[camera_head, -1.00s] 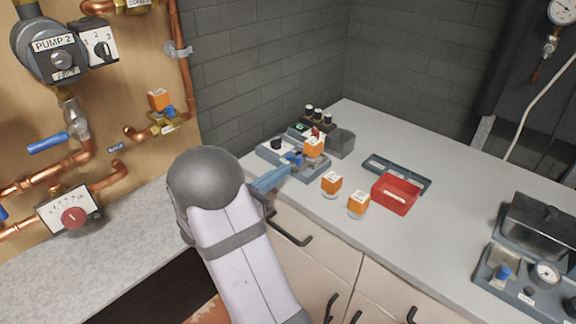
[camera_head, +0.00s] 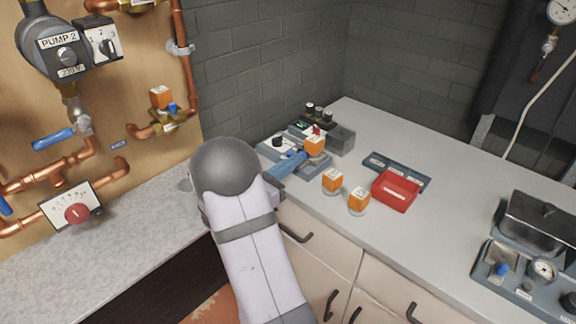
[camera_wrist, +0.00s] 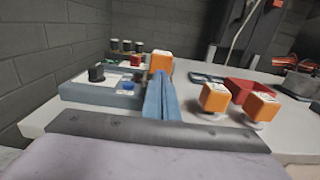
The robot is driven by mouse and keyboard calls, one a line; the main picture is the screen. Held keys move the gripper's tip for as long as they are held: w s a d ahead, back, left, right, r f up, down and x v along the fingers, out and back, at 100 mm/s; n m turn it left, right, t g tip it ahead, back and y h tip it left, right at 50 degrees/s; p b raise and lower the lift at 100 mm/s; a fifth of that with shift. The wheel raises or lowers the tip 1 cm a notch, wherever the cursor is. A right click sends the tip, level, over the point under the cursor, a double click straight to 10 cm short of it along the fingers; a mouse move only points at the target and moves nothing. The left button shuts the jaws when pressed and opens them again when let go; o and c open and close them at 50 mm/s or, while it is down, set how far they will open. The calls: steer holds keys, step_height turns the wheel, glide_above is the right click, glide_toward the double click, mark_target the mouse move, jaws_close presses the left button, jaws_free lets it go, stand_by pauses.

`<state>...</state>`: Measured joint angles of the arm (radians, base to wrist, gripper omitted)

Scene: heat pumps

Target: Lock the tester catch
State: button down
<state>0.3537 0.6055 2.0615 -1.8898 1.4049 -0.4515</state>
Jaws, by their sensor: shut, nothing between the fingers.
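The tester (camera_head: 264,148) is a grey-blue bench unit with a black knob (camera_head: 278,142). An orange block (camera_head: 314,146) sits on its right part, with a small red part (camera_head: 316,129) behind it. My gripper (camera_head: 301,155) is shut and empty, its blue fingers reaching over the tester's front to just left of the orange block. In the wrist view the fingers (camera_wrist: 160,84) stand in front of the orange block (camera_wrist: 161,61), and a blue knob (camera_wrist: 128,86) shows left of them. I cannot tell whether the fingertips touch the catch, nor its position.
Two loose orange blocks (camera_head: 332,180) and (camera_head: 358,201) stand on the worktop right of my gripper. A red bin (camera_head: 396,192) and a grey tray (camera_head: 412,177) lie beyond them. Another bench device (camera_head: 535,225) stands far right. Pipes and a pump (camera_head: 52,48) are on the left wall.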

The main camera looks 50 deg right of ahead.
steer(key=shift+d+r, duration=0.35)
steer(key=shift+r, duration=0.05)
steer(key=shift+w+a+f, duration=0.1)
steer(key=shift+a+f, duration=0.1)
steer(key=shift+a, duration=0.45)
steer(key=a, duration=1.3)
steer(key=shift+a+f+b, duration=0.2)
steer(key=shift+b, duration=0.2)
